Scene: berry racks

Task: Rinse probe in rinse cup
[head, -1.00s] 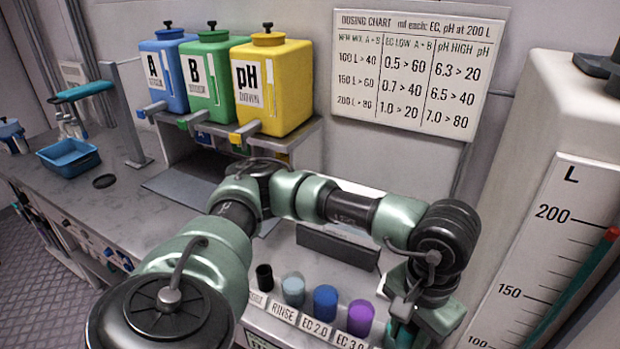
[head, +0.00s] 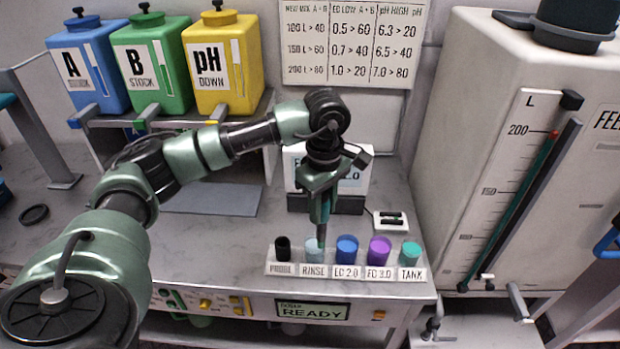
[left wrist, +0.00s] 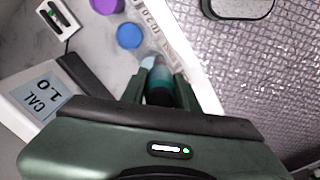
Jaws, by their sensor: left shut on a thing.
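My left gripper (head: 321,212) points down and is shut on the probe, with its grey lower shaft (head: 322,234) below the fingers. In the left wrist view the teal probe body (left wrist: 159,82) sits between the fingers. The pale blue rinse cup (head: 313,252) stands behind the RINSE label. The shaft's lower end overlaps the cup's mouth in the head view; I cannot tell how deep the tip is. In the left wrist view the rinse cup (left wrist: 147,62) is partly hidden by the probe. My right gripper is not in view.
The black probe holder (head: 283,249) stands left of the rinse cup. Blue EC 2.0 (head: 347,248), purple EC 3.0 (head: 379,251) and teal TANK (head: 410,254) cups stand right. The large tank (head: 470,110) is at right.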

